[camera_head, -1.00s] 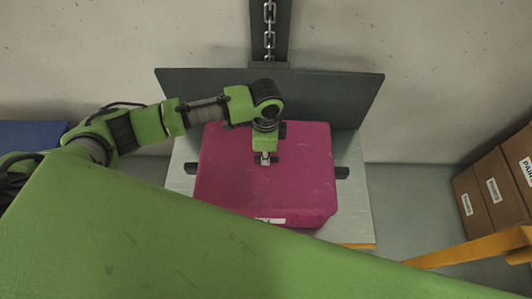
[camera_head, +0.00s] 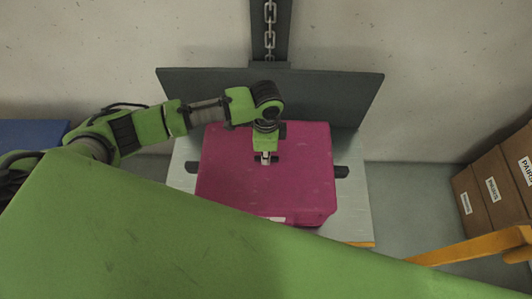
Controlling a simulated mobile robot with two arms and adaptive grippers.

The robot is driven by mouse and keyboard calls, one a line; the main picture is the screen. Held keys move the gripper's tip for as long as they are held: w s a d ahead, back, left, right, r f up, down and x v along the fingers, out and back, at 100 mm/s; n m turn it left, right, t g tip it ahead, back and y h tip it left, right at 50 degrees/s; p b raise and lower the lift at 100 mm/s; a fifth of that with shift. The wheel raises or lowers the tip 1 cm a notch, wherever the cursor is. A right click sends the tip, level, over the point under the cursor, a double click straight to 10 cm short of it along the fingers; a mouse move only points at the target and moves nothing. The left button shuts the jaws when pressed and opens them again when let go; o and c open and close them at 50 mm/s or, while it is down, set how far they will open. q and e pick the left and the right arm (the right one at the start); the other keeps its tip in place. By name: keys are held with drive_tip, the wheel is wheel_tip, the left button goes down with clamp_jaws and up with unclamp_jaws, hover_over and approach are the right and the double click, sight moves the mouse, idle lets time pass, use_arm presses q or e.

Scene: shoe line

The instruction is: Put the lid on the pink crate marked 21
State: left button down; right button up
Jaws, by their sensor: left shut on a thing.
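A pink crate (camera_head: 318,220) stands on a pale grey platform and is partly hidden behind a green part in the foreground. A flat pink lid (camera_head: 300,185) covers its top. I cannot tell whether the lid is fully seated all round. A white label (camera_head: 278,219) shows on the crate's front, but no number can be read. My left gripper (camera_head: 266,161) points down at the lid's centre and is shut on the lid, at a small grip there. My right gripper is not in view.
A dark upright panel (camera_head: 330,98) stands right behind the crate, with a chain column above. Dark clamps (camera_head: 342,171) flank the crate. Brown boxes (camera_head: 496,185) and an orange bar (camera_head: 470,247) are at the right. A blue surface (camera_head: 32,134) is at the left.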

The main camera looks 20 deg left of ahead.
use_arm(q)
drive_tip(key=shift+f+p, duration=0.1)
drive_tip(key=shift+p, duration=0.25)
idle(0.5)
drive_tip(key=c, duration=2)
unclamp_jaws()
drive_tip(key=shift+c, duration=0.2)
drive_tip(key=o, duration=0.4)
wheel_tip(320, 180, up, 7)
drive_tip(key=p, duration=0.8)
